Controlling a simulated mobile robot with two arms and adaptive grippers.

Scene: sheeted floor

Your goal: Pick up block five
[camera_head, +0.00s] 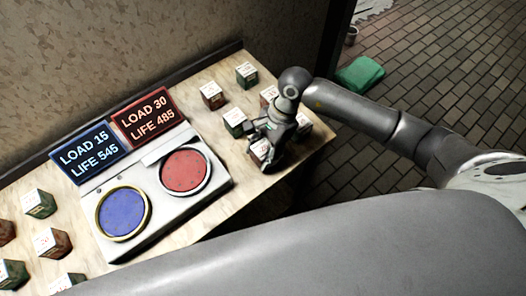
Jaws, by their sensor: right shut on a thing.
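My right gripper (264,147) reaches in from the right over the wooden table. It is shut on a reddish block with a white top (257,153), partly hidden by the fingers. I cannot tell whether this block is raised off the table. Other small labelled blocks stand around it: a green one (234,123) just left, a red one (211,96) and a green one (246,75) farther back. More blocks are partly hidden behind the gripper. The labels are too small to read, so I cannot tell which is block five. My left gripper is out of view.
A panel with a blue disc (124,212) and a red disc (185,171) stands mid-table, with a blue screen (86,152) and a red screen (148,115) behind. Several blocks (52,243) sit at the left. A green cloth (360,73) lies on the brick floor.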

